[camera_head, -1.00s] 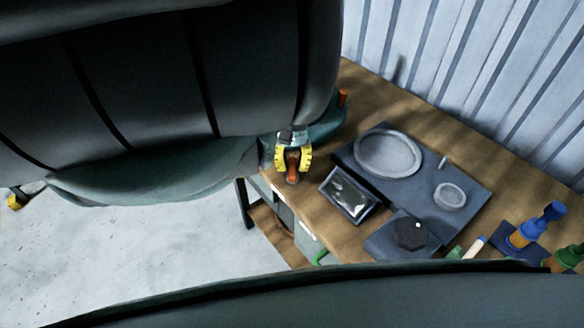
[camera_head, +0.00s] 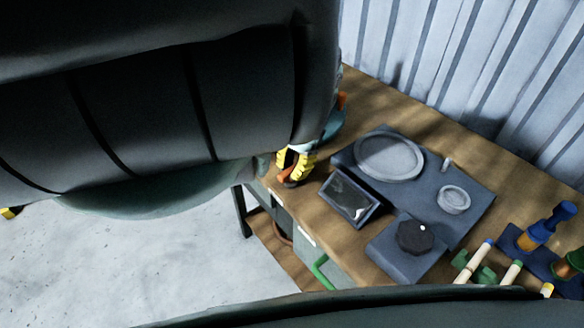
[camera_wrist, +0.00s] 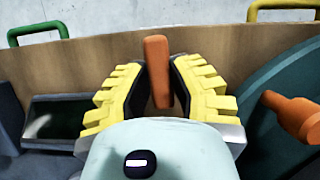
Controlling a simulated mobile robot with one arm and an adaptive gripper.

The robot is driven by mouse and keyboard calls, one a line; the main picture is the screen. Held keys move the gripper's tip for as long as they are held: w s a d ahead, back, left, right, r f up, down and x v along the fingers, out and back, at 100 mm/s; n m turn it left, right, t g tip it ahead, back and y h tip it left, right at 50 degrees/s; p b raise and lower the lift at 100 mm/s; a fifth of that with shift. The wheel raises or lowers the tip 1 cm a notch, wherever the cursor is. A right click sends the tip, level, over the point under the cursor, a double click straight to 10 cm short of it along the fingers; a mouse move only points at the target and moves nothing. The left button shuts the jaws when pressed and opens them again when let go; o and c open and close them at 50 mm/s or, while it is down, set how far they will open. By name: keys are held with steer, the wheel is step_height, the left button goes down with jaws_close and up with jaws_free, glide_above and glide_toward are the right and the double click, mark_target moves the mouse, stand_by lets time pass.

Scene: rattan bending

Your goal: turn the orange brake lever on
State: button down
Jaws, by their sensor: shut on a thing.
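The orange brake lever (camera_head: 286,175) stands near the front edge of the wooden workbench. In the wrist view the lever (camera_wrist: 157,68) sits between the two black fingers with yellow ribbed pads, leaning slightly. My gripper (camera_head: 296,164) is shut on the lever; it also fills the middle of the wrist view (camera_wrist: 158,85). The lever's lower part and base are hidden by the gripper. A second orange handle (camera_wrist: 292,112) on a teal round part (camera_wrist: 270,125) lies to the right of the gripper in the wrist view.
Right of the lever on the workbench (camera_head: 440,125) are a dark framed screen (camera_head: 349,196), a round plate (camera_head: 389,155), a black knob (camera_head: 415,236) and blue and green tools. A green drawer handle (camera_head: 322,272) juts from the front. A corrugated wall (camera_head: 460,60) stands behind.

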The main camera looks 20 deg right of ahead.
steer(key=shift+f+m, duration=0.1)
steer(key=shift+m, duration=0.4)
steer(key=c, duration=0.8)
jaws_free()
steer(key=v, duration=1.2)
steer(key=shift+s+d, duration=0.1)
steer(key=shift+s, duration=0.1)
